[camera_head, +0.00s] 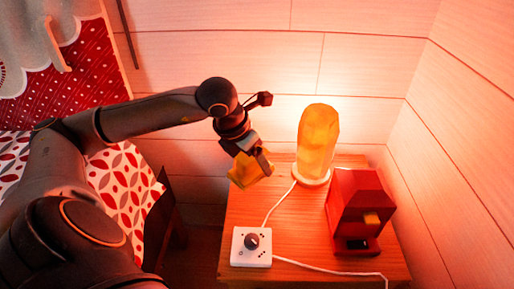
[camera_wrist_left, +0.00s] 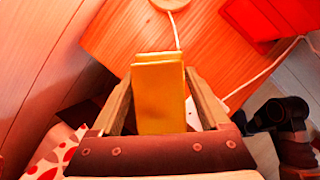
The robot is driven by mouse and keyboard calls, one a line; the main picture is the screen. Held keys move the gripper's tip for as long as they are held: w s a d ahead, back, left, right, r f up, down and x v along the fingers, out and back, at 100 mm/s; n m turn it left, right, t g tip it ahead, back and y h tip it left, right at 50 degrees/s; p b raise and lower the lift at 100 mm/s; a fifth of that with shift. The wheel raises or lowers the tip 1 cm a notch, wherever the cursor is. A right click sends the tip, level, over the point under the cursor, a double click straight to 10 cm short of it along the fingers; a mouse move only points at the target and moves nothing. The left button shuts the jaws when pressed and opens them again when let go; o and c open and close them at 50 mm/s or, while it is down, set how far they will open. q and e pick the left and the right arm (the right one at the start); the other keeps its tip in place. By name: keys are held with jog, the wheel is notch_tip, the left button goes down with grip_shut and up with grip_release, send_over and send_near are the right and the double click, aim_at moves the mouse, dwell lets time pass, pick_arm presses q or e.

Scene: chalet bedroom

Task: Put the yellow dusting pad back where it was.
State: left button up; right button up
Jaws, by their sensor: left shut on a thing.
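The yellow dusting pad (camera_head: 248,171) is in my left gripper (camera_head: 258,160), over the left edge of the wooden nightstand (camera_head: 310,239) in the head view. In the left wrist view the pad (camera_wrist_left: 160,98) stands between the two fingers of the gripper (camera_wrist_left: 160,95), which are shut on it. The nightstand top (camera_wrist_left: 128,38) shows beyond the pad and part of it is hidden by the pad. My right gripper is not in the head view.
A glowing lamp (camera_head: 317,140) stands at the back of the nightstand. A red house-shaped box (camera_head: 359,208) is at right, a white dial box (camera_head: 251,247) at front left. A white cord (camera_head: 330,271) crosses the front. The bed (camera_head: 122,184) is at left. Bare wood lies mid-table.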

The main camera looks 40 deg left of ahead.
pick_arm(q)
jog(key=w+a+f+b, duration=0.1)
jog(key=w+a+f, duration=0.1)
jog(key=w+f, duration=0.1)
jog(key=w+a+f+b, duration=0.1)
jog(key=w+a+f, duration=0.2)
jog(key=w+a+f+b, duration=0.1)
jog(key=w+a+f, duration=0.1)
jog(key=w+f, duration=0.1)
jog(key=shift+w+a, duration=0.3)
jog(key=shift+w, duration=0.3)
jog(key=shift+w+a+f+b, duration=0.15)
jog(key=shift+w+f+b, duration=0.1)
jog(key=shift+f+b, duration=0.2)
notch_tip(320, 180, down, 3)
jog(key=shift+f+b, duration=0.1)
jog(key=shift+b, duration=0.8)
jog(key=o, duration=1.1)
jog(key=shift+c, duration=0.2)
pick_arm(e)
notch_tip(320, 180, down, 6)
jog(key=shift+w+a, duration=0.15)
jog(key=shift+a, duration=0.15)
